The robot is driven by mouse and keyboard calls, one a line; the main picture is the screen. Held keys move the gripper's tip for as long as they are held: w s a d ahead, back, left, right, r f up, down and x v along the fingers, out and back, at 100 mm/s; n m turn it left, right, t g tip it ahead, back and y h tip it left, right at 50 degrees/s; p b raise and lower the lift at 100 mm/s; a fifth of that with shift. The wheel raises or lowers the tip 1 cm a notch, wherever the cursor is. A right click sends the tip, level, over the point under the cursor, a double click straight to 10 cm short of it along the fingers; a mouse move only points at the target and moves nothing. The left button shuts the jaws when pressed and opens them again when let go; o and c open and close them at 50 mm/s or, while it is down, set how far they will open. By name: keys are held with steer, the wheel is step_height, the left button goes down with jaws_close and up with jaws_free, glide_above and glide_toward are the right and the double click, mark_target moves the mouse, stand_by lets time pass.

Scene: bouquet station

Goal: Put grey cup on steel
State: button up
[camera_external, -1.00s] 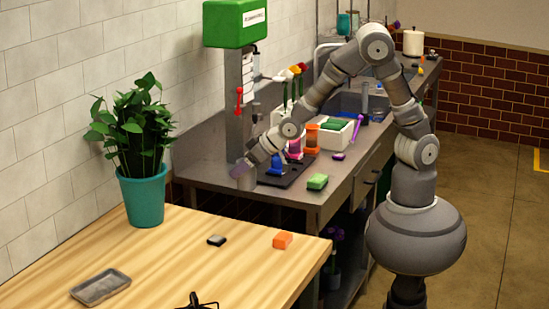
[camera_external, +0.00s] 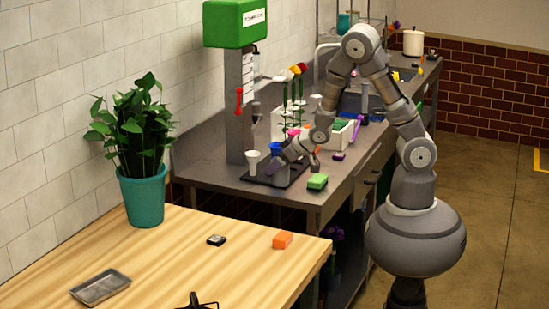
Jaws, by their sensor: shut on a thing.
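My gripper (camera_external: 286,154) reaches down and left over the dark mat (camera_external: 262,179) on the steel counter (camera_external: 224,176). It is shut on a small grey, slightly purple thing at its tip, which looks like the grey cup (camera_external: 271,167). The fingers partly hide it, and I cannot tell whether it touches the mat. A white cup (camera_external: 252,160) stands just left of my gripper. A blue cup (camera_external: 276,149) is close behind it.
A white bin (camera_external: 330,137) and upright flowers (camera_external: 298,88) stand behind my gripper. A grey post with a green box (camera_external: 235,24) rises at the back. The counter's left end is clear.

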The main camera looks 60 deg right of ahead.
steer(key=shift+s+a+f, duration=0.2)
steer(key=shift+a+f, duration=0.05)
steer(key=shift+a, duration=0.05)
steer(key=a+r+n+y, duration=0.3)
steer(key=a+n+y, duration=0.15)
steer(key=a, duration=2.15)
steer(key=s+a+n+g+y, duration=0.1)
steer(key=s+a+n, duration=0.1)
steer(key=s+a, duration=0.6)
steer(key=s+a+r+n+g+y+p, duration=0.1)
steer(key=s+a+n, duration=0.1)
steer(key=s+a, duration=0.7)
steer(key=a, duration=0.5)
steer(key=shift+s+a+r+n+g, duration=0.2)
steer(key=shift+s+a+n+g, duration=0.1)
steer(key=shift+n+g, duration=0.1)
steer(key=shift+w, duration=0.15)
